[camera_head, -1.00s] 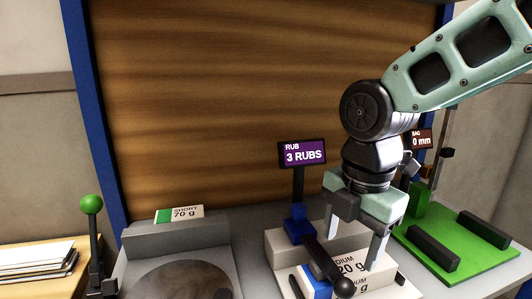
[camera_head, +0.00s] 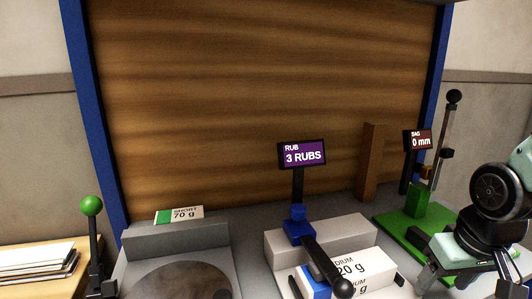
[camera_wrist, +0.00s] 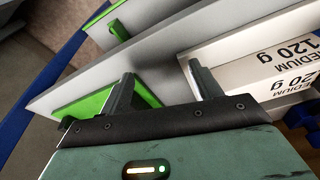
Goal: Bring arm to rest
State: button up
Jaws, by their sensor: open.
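My gripper is at the lower right of the head view, partly cut off by the frame edge, in front of the green fixture (camera_head: 390,226). In the wrist view my gripper (camera_wrist: 163,82) shows two grey fingers spread apart with nothing between them. The ream labelled MEDIUM 120 g (camera_head: 362,268) lies in the rub station at the lower middle of the head view. It also shows at the right of the wrist view (camera_wrist: 250,75), apart from the fingers.
A rub display (camera_head: 303,154) reads 3 RUBS; a sag display (camera_head: 419,140) reads 0 mm. A black-knobbed lever (camera_head: 326,262) crosses the rub station. A brown post (camera_head: 371,163) stands behind.

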jog(key=s+a+r+n, duration=0.1)
jog(key=s+a, duration=0.1)
jog(key=a, duration=0.1)
jog(key=s+a+r+n+p, duration=0.1)
jog(key=s+a+n, duration=0.1)
jog(key=a, duration=0.2)
jog(key=s+a+r+n+g+p, duration=0.1)
jog(key=s+a+r, duration=0.1)
jog(key=a, duration=0.2)
jog(key=shift+a+r+y, duration=0.1)
jog(key=shift+a+y, duration=0.15)
jog(key=shift+y, duration=0.05)
jog(key=s+a+r+n+g+p, duration=0.1)
jog(key=s+a+r+n, duration=0.1)
jog(key=s+a, duration=0.3)
jog(key=shift+s+a+n+p, duration=0.15)
jog(key=shift+s+n+p, duration=0.2)
jog(key=shift+s+n, duration=0.45)
